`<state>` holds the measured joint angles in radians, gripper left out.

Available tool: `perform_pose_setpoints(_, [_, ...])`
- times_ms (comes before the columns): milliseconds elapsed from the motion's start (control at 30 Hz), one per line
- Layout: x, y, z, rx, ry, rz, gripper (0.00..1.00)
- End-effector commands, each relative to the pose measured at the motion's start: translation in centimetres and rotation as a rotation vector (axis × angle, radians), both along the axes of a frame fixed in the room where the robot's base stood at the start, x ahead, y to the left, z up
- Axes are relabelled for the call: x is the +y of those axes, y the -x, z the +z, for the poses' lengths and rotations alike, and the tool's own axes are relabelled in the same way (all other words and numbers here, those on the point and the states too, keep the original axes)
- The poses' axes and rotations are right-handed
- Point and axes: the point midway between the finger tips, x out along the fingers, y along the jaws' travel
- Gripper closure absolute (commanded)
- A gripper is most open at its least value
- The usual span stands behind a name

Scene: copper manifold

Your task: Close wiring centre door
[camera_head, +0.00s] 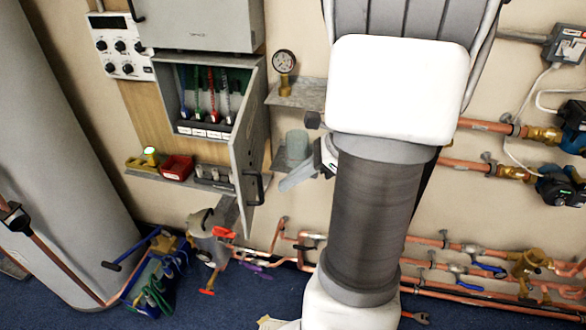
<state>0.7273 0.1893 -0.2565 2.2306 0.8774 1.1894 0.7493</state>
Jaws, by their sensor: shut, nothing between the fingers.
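The wiring centre (168,98) is a grey wall box at upper left, with coloured wires and a row of white-labelled terminals inside. Its grey door (246,135) stands open at the right side of the box, swung out toward the camera. A dark handle (257,188) is on the door's lower right part. My gripper (287,184) is to the right of the door and handle, with its grey fingers pointing left and down. The fingers look shut and empty, with a small gap in the picture to the handle. My arm hides part of the gripper's right side.
A shelf (140,174) with a red bin (176,167) is under the box. A pressure gauge (284,62) and a small shelf (297,93) are right of the door. Copper pipes (450,282) and valves run low along the wall. A blue tool tote (150,285) stands on the floor.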

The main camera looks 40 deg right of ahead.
Motion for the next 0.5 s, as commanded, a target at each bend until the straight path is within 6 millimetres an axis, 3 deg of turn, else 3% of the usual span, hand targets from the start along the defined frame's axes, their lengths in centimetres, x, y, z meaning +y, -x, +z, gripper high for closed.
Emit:
perform_pose_setpoints(200, [2.7, -2.1, -3.4, 0.003, -0.001, 0.004, 1.00])
perform_pose_setpoints(500, [5.4, -4.5, -3.3, 0.000, 0.004, 0.004, 1.00])
